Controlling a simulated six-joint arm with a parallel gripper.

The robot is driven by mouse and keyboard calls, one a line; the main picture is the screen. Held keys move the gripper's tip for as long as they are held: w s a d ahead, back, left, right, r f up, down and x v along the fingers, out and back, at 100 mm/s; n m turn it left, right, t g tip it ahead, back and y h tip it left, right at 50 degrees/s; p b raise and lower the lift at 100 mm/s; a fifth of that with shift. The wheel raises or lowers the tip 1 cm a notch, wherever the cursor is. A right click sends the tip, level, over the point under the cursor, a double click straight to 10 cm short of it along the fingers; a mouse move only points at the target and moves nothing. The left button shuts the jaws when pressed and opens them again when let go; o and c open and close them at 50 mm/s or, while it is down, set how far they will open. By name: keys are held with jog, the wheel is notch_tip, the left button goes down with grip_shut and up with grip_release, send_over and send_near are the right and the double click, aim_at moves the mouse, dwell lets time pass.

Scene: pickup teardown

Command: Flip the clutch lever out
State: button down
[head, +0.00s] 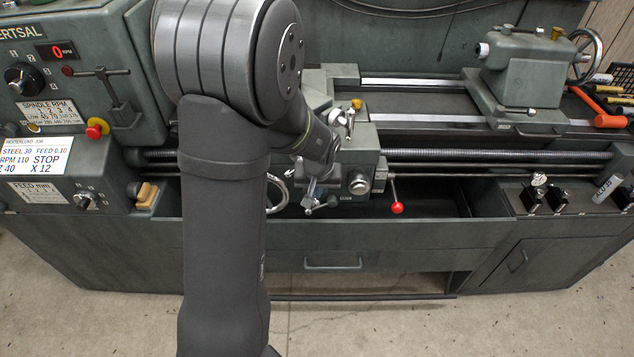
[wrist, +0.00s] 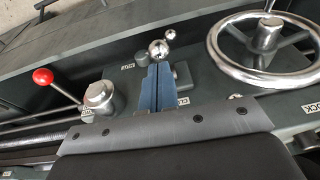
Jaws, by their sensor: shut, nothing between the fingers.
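My gripper (wrist: 157,72) shows in the wrist view as two blue fingers, shut together with nothing between them. Their tips are close to a chrome ball-ended lever (wrist: 158,49) on the carriage apron; I cannot tell whether they touch it. A small label beside the fingers is partly covered and appears to begin with "CL", so this seems to be the clutch lever. In the head view my gripper (head: 316,187) is small and low in front of the apron, partly hidden by my arm.
A red-knobbed lever (wrist: 43,76) and a round chrome knob (wrist: 98,96) stand to the left in the wrist view. A chrome handwheel (wrist: 264,36) is at the right. In the head view the red knob (head: 397,208) hangs right of my gripper, above an open tray.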

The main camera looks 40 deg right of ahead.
aim_at(316, 205)
jog(key=shift+w+d+f, duration=0.1)
jog(key=shift+w+f, duration=0.05)
jog(key=shift+f, duration=0.5)
jog(key=shift+s+a+f, duration=0.25)
jog(key=shift+f, duration=0.15)
jog(key=shift+s+a+f, duration=0.25)
jog(key=shift+f, duration=0.3)
jog(key=shift+s+a+f, duration=0.2)
jog(key=shift+a+f, duration=0.05)
jog(key=shift+f, duration=0.3)
jog(key=shift+s+a+f, duration=0.15)
jog(key=shift+s+f, duration=0.05)
jog(key=shift+f, duration=0.95)
jog(key=shift+s+a+f, duration=0.15)
jog(key=shift+f, duration=1)
jog(key=s+a+r, duration=0.5)
jog(key=s, duration=0.1)
jog(key=shift+a+r, duration=0.2)
jog(key=shift+r, duration=0.2)
jog(key=shift+w, duration=0.1)
